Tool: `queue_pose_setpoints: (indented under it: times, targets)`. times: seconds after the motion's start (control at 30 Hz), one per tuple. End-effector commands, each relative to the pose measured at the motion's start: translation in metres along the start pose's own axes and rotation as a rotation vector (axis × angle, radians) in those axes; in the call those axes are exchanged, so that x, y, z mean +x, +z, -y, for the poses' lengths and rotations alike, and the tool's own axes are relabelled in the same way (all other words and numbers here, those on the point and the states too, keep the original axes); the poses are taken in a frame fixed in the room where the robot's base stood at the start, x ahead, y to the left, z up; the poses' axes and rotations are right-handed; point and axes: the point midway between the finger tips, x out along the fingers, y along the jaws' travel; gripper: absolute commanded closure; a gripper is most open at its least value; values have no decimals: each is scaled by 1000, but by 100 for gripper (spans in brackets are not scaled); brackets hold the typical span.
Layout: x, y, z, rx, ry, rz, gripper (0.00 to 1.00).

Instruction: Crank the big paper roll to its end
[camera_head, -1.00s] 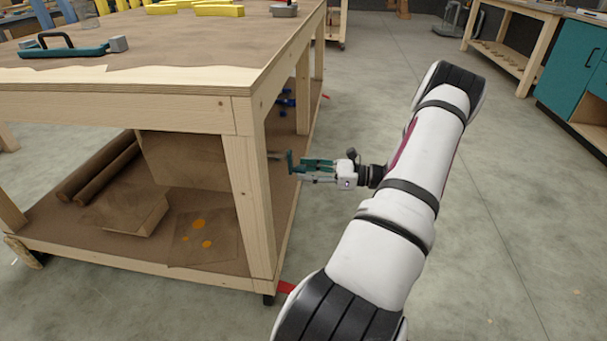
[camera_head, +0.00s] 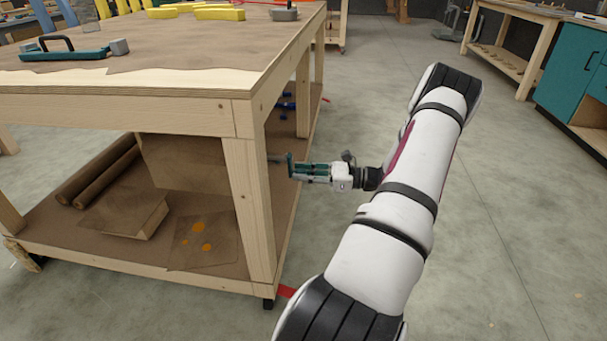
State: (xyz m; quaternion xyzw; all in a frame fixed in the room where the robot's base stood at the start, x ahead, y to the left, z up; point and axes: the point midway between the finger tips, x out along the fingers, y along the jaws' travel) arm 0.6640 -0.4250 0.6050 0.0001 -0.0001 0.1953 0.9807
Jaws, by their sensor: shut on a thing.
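A teal crank (camera_head: 291,164) stands at the right side of the workbench, just past the front right leg, on a short grey shaft (camera_head: 275,158). My gripper (camera_head: 306,171) reaches in from the right and is shut on the crank's teal handle. The paper roll that the crank turns cannot be made out; the bench top and leg hide that area. A brown sheet (camera_head: 185,162) hangs under the bench top, behind the leg. Brown paper (camera_head: 190,42) also covers the bench top, with a torn front edge.
Two loose brown rolls (camera_head: 104,172), a box (camera_head: 128,214) and a sheet with orange spots (camera_head: 203,240) lie on the lower shelf. The front right leg (camera_head: 250,205) stands close left of my gripper. The floor to the right is clear.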

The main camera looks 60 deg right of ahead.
Motion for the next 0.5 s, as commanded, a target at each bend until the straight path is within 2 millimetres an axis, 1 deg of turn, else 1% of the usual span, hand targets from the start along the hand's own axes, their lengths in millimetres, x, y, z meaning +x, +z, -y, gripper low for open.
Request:
queue_pose_setpoints:
  times: [0.27, 0.5]
  targets:
    - [0, 2, 9, -140, -2, -1, 100]
    - [0, 8, 19, -354, -2, -1, 100]
